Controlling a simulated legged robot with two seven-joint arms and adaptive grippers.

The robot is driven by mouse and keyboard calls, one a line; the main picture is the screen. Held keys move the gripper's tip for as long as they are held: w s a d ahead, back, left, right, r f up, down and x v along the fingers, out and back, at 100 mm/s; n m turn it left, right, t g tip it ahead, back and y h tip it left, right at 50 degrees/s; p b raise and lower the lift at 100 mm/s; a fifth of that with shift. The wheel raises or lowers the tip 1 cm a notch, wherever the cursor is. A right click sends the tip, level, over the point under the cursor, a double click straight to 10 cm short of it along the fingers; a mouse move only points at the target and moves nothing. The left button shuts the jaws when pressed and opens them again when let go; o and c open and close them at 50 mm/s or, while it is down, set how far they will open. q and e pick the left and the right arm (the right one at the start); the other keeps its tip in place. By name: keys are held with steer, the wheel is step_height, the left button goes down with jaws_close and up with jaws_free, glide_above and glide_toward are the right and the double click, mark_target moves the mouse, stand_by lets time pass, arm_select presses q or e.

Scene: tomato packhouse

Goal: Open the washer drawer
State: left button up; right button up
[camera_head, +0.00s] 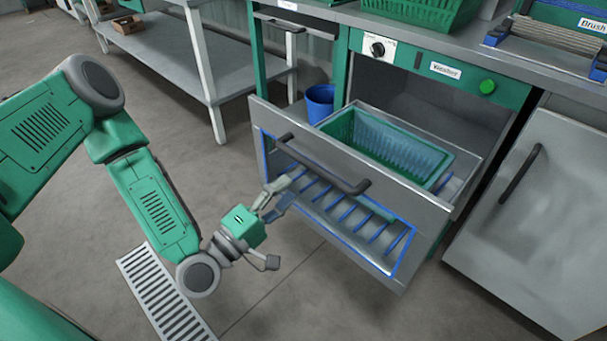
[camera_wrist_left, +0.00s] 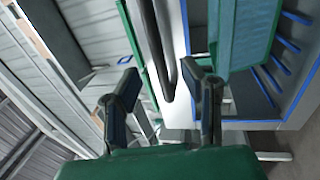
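The washer drawer (camera_head: 262,118) stands pulled out from under the counter. Its grey front carries a dark bar handle (camera_head: 322,168) and a blue-edged panel with blue slats. A green basket (camera_head: 340,128) sits inside the drawer. My left gripper (camera_head: 277,195) is in front of the drawer front, a little below the handle's left part in the picture. In the left wrist view its fingers (camera_wrist_left: 165,92) are spread apart with nothing held. The handle (camera_wrist_left: 152,45) appears between and beyond the fingers there; they do not appear to grip it. My right gripper is not in view.
The washer panel (camera_head: 440,68) has a knob and a green button. A blue bucket (camera_head: 320,103) stands left of the drawer. A grey door (camera_head: 540,200) with a handle is at the right. A floor grate (camera_head: 160,295) lies at lower left. The floor before the drawer is clear.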

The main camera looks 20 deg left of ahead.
arm_select(q)
steer(key=v, duration=0.4)
stand_by(0.4)
steer(key=s+d+f+m+g+p, duration=0.6)
steer(key=s+f+m+g, duration=0.3)
steer(key=g, duration=0.3)
steer(key=s+a+m+g+y+p, duration=0.3)
steer(key=s+a+m+g+y, duration=0.2)
steer(key=s+a, duration=0.4)
steer(key=shift+s+a+m+g+y, duration=0.3)
steer(key=shift+a+g+y, duration=0.4)
steer(key=shift+a+y, duration=0.25)
